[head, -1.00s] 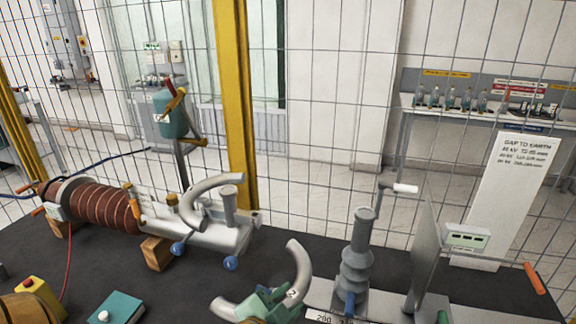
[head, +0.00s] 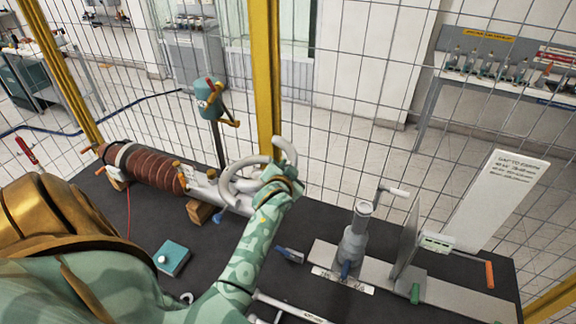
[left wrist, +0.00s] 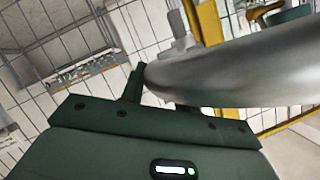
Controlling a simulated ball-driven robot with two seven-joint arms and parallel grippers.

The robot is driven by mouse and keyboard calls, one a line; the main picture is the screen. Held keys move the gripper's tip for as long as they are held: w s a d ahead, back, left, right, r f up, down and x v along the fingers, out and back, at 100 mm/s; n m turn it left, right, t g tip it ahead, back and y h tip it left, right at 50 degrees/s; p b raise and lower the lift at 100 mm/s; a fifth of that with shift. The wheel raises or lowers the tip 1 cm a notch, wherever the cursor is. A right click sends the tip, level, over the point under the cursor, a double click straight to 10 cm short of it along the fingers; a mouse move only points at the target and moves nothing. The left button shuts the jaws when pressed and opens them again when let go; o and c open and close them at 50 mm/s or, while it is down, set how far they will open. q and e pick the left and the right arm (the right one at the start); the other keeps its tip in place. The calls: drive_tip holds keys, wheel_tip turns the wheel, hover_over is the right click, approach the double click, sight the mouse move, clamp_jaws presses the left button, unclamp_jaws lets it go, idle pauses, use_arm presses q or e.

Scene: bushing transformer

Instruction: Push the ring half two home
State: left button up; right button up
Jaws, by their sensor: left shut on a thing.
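Ring half two, a curved grey tube, shows in the head view (head: 289,150) by the transformer's right end. My left gripper (head: 274,175) is shut on it, and the arm hides its lower part. In the left wrist view the grey tube (left wrist: 240,72) crosses close in front, beside a dark green finger (left wrist: 133,85). The other ring half (head: 228,180) arches over the grey end of the bushing transformer (head: 158,168), just left of the held half. I cannot tell whether the two halves touch. My right gripper is not in view.
A grey post with a crank (head: 354,235) and an upright grey plate (head: 408,232) stand to the right. A teal box (head: 173,258) lies on the dark table. A mesh fence (head: 340,100) with yellow posts stands behind.

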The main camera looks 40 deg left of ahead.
use_arm(q)
wheel_tip(320, 180, down, 6)
drive_tip(key=b, duration=0.3)
drive_tip(key=shift+r+b, duration=0.1)
drive_tip(key=shift+b, duration=0.3)
idle(0.7)
drive_tip(key=shift+p, duration=0.6)
idle(0.8)
drive_tip(key=shift+f+b, duration=1.5)
drive_tip(key=shift+f, duration=0.45)
drive_tip(key=o, duration=1.2)
